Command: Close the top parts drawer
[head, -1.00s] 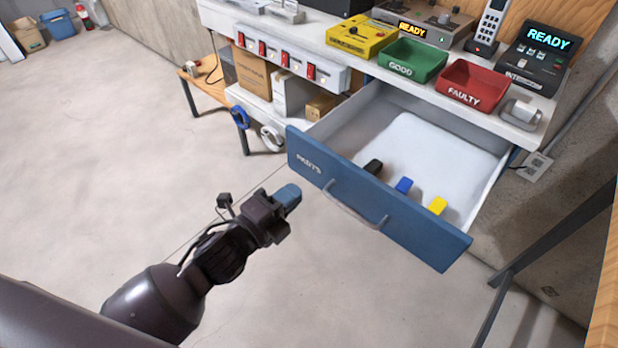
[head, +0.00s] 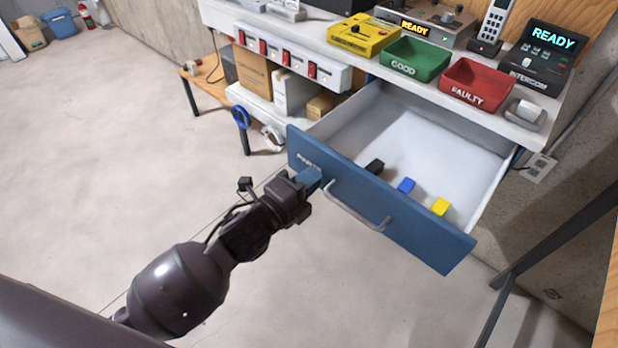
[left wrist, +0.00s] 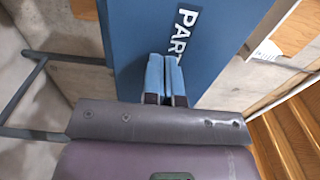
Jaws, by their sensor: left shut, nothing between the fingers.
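The top parts drawer is pulled well out from under the bench, and its blue front (head: 408,222) faces me with a metal bar handle (head: 352,208). Inside lie a black piece (head: 374,166), a blue piece (head: 406,185) and a yellow piece (head: 441,206). My left gripper (head: 311,178) is shut and empty. Its blue fingertips are at the left part of the drawer front, over the PARTS lettering and left of the handle. In the left wrist view the shut fingers (left wrist: 165,75) point at the blue front (left wrist: 142,28) by the lettering; I cannot tell whether they touch. My right gripper is not in view.
The bench top above the drawer holds a green GOOD bin (head: 415,60), a red FAULTY bin (head: 476,84), a yellow box (head: 362,34) and an intercom (head: 537,58). A dark metal bar (head: 560,240) stands at the right.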

